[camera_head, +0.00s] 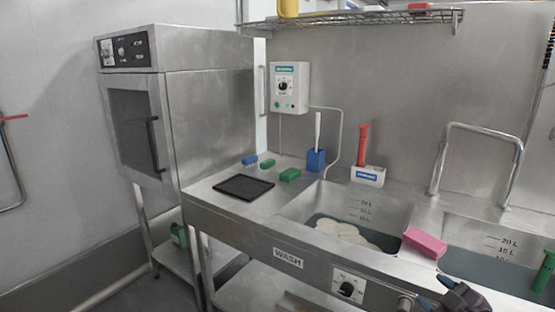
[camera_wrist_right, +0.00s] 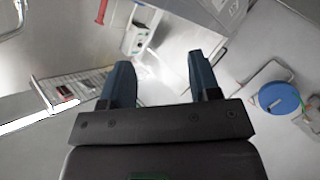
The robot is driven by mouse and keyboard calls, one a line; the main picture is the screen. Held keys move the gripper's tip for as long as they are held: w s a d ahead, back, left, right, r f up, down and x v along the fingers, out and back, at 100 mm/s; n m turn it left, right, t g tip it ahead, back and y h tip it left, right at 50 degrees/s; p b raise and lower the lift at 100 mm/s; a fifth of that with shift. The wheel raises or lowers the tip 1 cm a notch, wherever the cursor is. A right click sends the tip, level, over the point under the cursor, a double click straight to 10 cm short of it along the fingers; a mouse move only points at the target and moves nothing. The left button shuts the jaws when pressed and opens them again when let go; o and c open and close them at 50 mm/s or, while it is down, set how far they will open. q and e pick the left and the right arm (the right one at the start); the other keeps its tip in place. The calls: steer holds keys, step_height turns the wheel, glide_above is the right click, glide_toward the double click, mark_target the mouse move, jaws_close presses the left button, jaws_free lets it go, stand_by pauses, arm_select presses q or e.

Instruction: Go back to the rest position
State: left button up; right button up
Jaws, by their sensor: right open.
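My right gripper (camera_head: 437,291) shows at the bottom right in the head view, in front of the wash sink's front edge. In the right wrist view its two blue fingers (camera_wrist_right: 155,80) stand apart with nothing between them. My left gripper is not in the head view.
The steel wash counter (camera_head: 215,202) holds a black tray (camera_head: 244,188), a green block (camera_head: 290,175) and a sink with pale plates (camera_head: 345,232). A pink sponge (camera_head: 424,242) lies on the divider between the sinks. A steel oven-like machine (camera_head: 175,110) stands at the left.

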steer(key=s+a+f+m+g+h+p, duration=0.1)
steer(key=s+f, duration=0.4)
steer(key=s, duration=0.5)
steer(key=s+a+f+m+g+h+p, duration=0.1)
steer(key=s+a+f+m+p, duration=0.1)
steer(key=s+f+m, duration=0.3)
steer(key=s+a+f+m+g+h+p, duration=0.1)
steer(key=s+f, duration=0.5)
steer(key=s, duration=0.8)
steer(key=shift+s+a+f+m+g, duration=0.25)
steer(key=shift+a+m+g, duration=0.25)
steer(key=shift+a+m, duration=0.65)
